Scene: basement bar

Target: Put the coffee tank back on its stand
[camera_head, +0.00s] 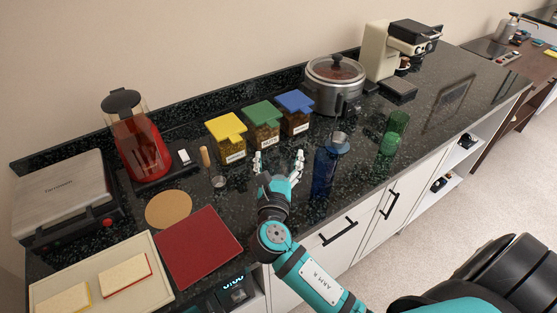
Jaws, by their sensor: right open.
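My right gripper (279,160) is open and empty above the dark counter, its fingers spread toward the back wall. My left gripper is not in view. A red appliance (139,146) with a clear container and black lid stands on a black base at the back left. A cream coffee machine (379,52) with a black head stands at the back right, with a black tray (398,90) in front. A tall blue vessel (324,170) stands just right of my gripper, apart from it. I cannot tell for sure which of these is the coffee tank or its stand.
Yellow (226,124), green (262,113) and blue (295,101) lidded jars stand behind my gripper. A steel cooker (334,84) stands beyond them. A green glass (392,133) is to the right. A red board (198,246) and cork mat (168,209) lie left.

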